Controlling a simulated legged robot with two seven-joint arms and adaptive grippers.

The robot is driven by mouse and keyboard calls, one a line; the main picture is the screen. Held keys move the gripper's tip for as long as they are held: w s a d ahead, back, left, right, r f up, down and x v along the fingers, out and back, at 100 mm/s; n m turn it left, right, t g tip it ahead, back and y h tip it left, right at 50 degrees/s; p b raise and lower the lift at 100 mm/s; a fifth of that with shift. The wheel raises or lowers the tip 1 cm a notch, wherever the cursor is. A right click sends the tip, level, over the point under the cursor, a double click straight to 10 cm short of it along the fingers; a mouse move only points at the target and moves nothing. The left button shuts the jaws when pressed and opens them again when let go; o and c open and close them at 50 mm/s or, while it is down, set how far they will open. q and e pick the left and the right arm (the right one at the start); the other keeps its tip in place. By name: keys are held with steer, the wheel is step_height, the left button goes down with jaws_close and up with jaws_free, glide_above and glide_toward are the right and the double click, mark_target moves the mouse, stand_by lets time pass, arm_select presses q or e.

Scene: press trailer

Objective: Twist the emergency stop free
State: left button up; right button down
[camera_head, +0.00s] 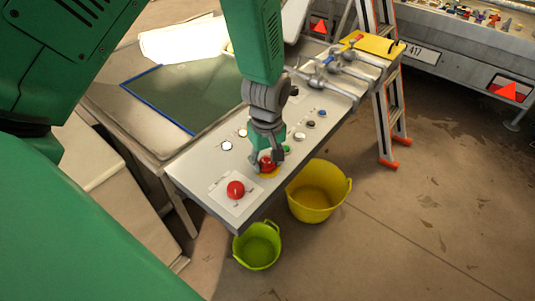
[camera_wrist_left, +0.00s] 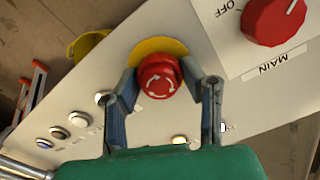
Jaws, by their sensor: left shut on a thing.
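The emergency stop is a red mushroom button (camera_wrist_left: 158,78) with white curved arrows on a yellow disc (camera_wrist_left: 156,48). It also shows in the head view (camera_head: 267,164), partly hidden by the fingers. My left gripper (camera_head: 266,158) reaches down on it from above. In the left wrist view the fingers of my left gripper (camera_wrist_left: 164,84) stand on either side of the red head, shut on it. My right gripper is in neither view.
A red rotary MAIN switch (camera_head: 235,189) sits near the panel's front end. Several small buttons (camera_head: 227,145) line the panel. A yellow bucket (camera_head: 318,192) and a green bucket (camera_head: 257,246) stand below. A ladder (camera_head: 388,100) stands on the right.

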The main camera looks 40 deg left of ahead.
mark_target(268, 158)
arm_select(q)
steer(key=shift+w+r+m+p, duration=0.1)
steer(key=shift+w+m+p, duration=0.05)
steer(key=shift+m+p, duration=0.2)
stand_by(0.3)
steer(key=o, duration=1.1)
steer(key=shift+o, duration=0.2)
step_height(268, 158, up, 12)
